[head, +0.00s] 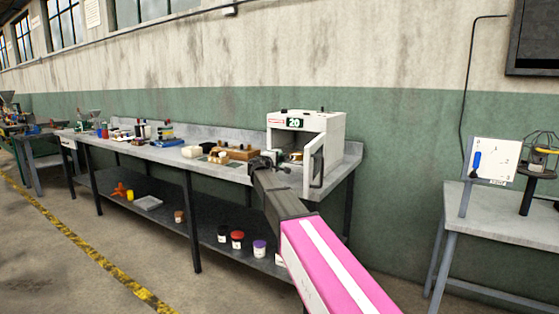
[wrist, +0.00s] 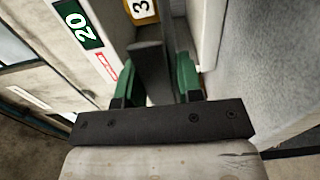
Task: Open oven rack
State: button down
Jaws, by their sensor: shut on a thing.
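The white oven (head: 325,122), marked 20, stands at the right end of the long workbench. Its door (head: 314,160) is swung open to the right. My gripper (head: 274,162) is at the oven's open front, at the end of my pink arm. In the wrist view my gripper's green fingers (wrist: 156,82) are on either side of a dark grey piece (wrist: 147,68), which looks like the oven rack's front or handle. The gripper is shut on it. The rest of the rack is hidden, so I cannot tell how far out it is.
A wooden block (head: 238,153) and a white container (head: 191,152) are on the bench left of the oven. Several jars stand on the lower shelf (head: 165,212). A separate table (head: 500,215) is at the right. The floor in front is clear.

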jog(key=shift+w+a+r, duration=0.1)
jog(key=shift+r, duration=0.25)
jog(key=c, duration=0.9)
grip_release()
jog(key=shift+f, duration=0.1)
jog(key=v, duration=1.1)
